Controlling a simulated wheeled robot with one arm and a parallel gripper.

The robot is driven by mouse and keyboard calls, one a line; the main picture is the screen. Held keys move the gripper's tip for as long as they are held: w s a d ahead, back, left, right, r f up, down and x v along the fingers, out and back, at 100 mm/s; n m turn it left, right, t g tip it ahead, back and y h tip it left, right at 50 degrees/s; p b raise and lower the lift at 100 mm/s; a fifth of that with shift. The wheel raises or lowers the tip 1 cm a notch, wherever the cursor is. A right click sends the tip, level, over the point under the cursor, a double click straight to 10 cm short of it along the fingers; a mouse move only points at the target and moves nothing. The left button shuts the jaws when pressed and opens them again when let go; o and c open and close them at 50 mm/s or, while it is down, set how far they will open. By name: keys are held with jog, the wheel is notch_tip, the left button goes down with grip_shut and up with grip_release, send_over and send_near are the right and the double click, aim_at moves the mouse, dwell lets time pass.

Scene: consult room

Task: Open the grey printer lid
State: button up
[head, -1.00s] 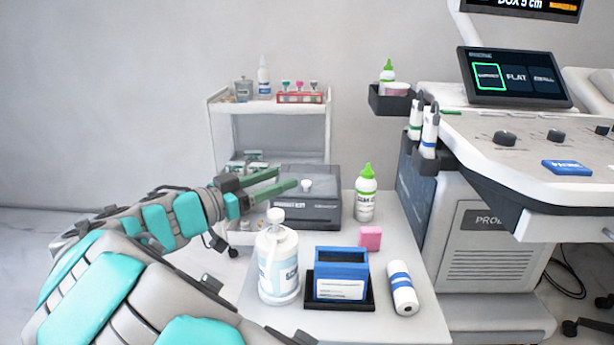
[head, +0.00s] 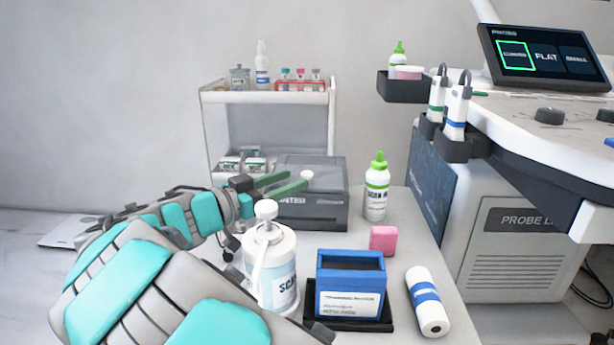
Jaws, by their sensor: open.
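The grey printer (head: 313,210) stands at the back of the small white table, with its dark lid (head: 322,170) down. A small round white knob (head: 307,175) shows at the lid. My gripper (head: 292,182) is open, its two green fingers reaching in from the left over the front left part of the lid. One fingertip is close to the knob; I cannot tell whether it touches. The fingers hide part of the lid and of the printer's front label.
A white cart (head: 207,130) is behind; the ultrasound console (head: 530,215) is at right.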

aim_at(303, 176)
jog(key=shift+x, duration=2.7)
jog(key=shift+c, duration=0.4)
grip_shut()
